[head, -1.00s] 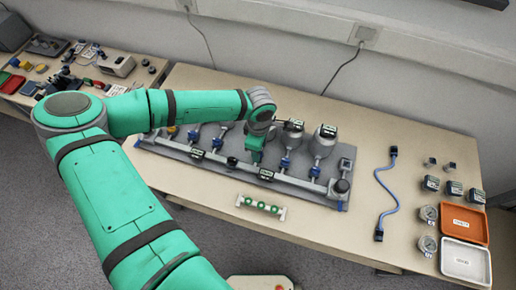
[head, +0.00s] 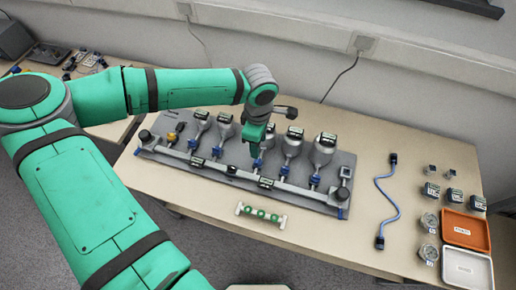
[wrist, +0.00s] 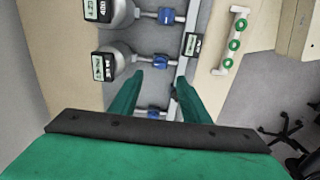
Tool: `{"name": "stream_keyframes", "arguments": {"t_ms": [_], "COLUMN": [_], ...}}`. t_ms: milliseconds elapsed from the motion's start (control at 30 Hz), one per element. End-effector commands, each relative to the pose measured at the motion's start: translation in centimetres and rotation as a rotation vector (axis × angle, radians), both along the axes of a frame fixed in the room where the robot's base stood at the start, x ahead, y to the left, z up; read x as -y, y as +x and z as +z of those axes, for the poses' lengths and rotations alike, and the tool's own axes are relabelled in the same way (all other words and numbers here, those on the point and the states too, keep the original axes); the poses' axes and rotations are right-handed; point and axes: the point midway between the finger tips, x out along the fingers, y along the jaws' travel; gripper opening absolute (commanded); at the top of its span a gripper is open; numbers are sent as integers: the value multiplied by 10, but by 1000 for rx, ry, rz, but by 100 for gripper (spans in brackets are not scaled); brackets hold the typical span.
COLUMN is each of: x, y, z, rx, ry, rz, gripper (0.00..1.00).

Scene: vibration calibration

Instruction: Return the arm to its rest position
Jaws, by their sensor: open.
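My gripper (head: 257,140) is at the end of my green arm, above the middle of the grey calibration rig (head: 335,165) on the table. In the wrist view my gripper (wrist: 157,85) shows two green fingers spread apart with nothing held between them. Below and beyond the fingers are round metal sensors with dark labelled caps (wrist: 103,67), blue fittings (wrist: 166,16) and a metal rail (wrist: 189,25). In the head view my wrist hides part of the rig's back row. I cannot tell the exact height of the fingertips above the rig.
A white holder with green rings (head: 261,214) lies in front of the rig. A blue cable (head: 386,203), small labelled blocks (head: 454,195), gauges (head: 428,253), an orange tray (head: 486,236) and a white tray (head: 448,276) lie at the right. A wall stands behind.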

Motion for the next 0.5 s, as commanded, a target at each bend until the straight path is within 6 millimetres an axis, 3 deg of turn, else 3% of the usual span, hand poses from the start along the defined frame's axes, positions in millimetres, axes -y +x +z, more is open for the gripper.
{"name": "stream_keyframes", "arguments": {"t_ms": [500], "x": [0], "y": [0], "z": [9], "rx": [0], "ry": [1], "rz": [0], "gripper": [43]}}
